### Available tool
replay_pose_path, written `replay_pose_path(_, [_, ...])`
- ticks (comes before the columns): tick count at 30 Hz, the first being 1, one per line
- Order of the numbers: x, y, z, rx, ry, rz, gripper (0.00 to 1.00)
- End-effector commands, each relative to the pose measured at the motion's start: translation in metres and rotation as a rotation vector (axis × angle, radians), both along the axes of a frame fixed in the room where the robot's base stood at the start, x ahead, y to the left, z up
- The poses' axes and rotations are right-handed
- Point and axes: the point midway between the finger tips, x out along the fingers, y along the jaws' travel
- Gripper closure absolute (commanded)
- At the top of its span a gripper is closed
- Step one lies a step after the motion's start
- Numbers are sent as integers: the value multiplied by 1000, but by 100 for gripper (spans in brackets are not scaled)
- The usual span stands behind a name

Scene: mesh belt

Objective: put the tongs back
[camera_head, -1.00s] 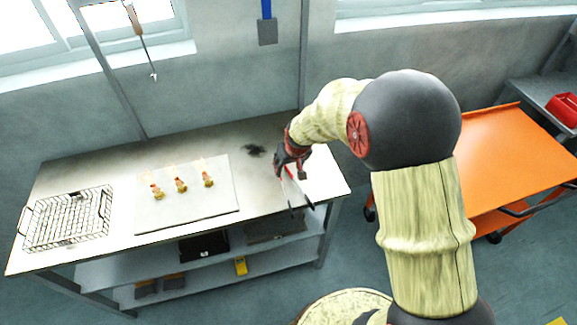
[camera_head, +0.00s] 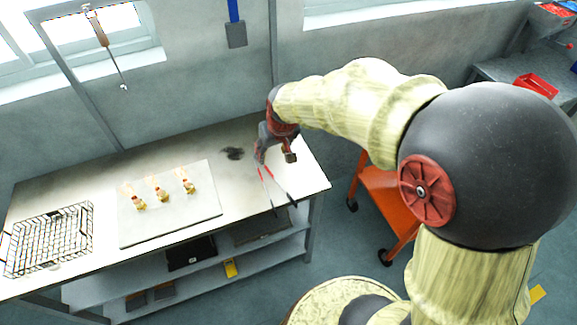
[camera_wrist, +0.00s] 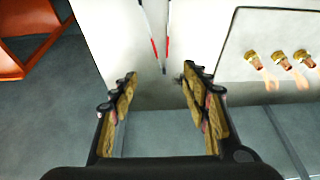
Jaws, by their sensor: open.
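The tongs (camera_head: 268,187) lie on the right part of the steel table, thin dark arms spread toward the front edge and red sections nearer my gripper. In the wrist view the tongs (camera_wrist: 154,45) reach down from the top edge, their red parts just beyond my fingertips. My gripper (camera_head: 275,158) is at the tongs' back end, above the table. In the wrist view my gripper (camera_wrist: 160,74) is open, its fingers apart on either side of the tongs' near end and not closed on it. Whether a finger touches them cannot be told.
A white board (camera_head: 205,210) with several small food pieces lies left of the tongs. A wire basket (camera_head: 50,243) stands at the table's left end. A tool with a wooden handle (camera_head: 98,28) hangs at the window. An orange cart (camera_head: 385,205) stands to the right.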

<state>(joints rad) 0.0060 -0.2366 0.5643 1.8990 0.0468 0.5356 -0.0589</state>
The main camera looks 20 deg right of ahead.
Motion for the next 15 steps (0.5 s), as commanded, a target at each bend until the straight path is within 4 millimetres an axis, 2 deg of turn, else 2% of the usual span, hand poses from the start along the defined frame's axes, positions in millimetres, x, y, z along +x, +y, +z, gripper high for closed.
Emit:
replay_pose_path(1, [-11,0,22,-1,-18,0,53])
replay_pose_path(3, [-37,0,52,-2,-35,0,53])
replay_pose_path(5, [-65,0,77,-4,-49,-2,53])
replay_pose_path(7, [-102,0,101,-5,-64,-4,53])
replay_pose_path(9, [-138,-1,119,-7,-78,-8,53])
replay_pose_path(12, [-183,-1,134,-10,-94,-13,53])
replay_pose_path(15, [-217,-2,139,-13,-106,-16,53])
